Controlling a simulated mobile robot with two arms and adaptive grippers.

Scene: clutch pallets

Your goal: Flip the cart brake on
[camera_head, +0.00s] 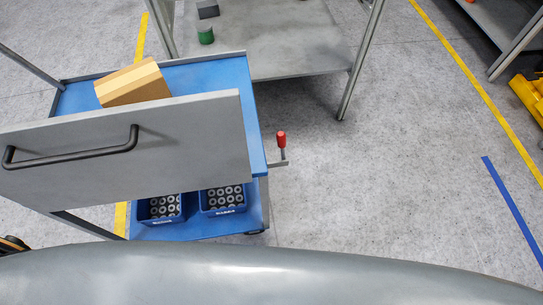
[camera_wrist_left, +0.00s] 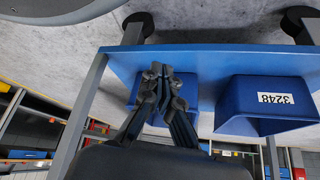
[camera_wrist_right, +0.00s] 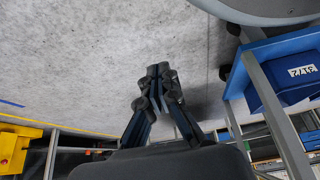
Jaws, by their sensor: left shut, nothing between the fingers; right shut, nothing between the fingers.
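The blue cart (camera_head: 205,78) stands at the left of the head view. Its brake lever has a red knob (camera_head: 281,139) standing upright on a grey bracket at the cart's right side. My left gripper (camera_wrist_left: 158,70) is shut and empty in the left wrist view, in front of the cart's lower shelf and a blue bin. My right gripper (camera_wrist_right: 158,72) is shut and empty in the right wrist view, over bare floor with the cart off to its right. Neither gripper shows clearly in the head view. The lever is not visible in either wrist view.
A grey panel with a black handle (camera_head: 70,150) covers part of the cart. A cardboard box (camera_head: 133,84) lies on the cart top. Blue bins (camera_head: 222,199) of ring parts sit on its lower shelf. A grey table (camera_head: 290,40) stands behind. The floor right of the lever is clear.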

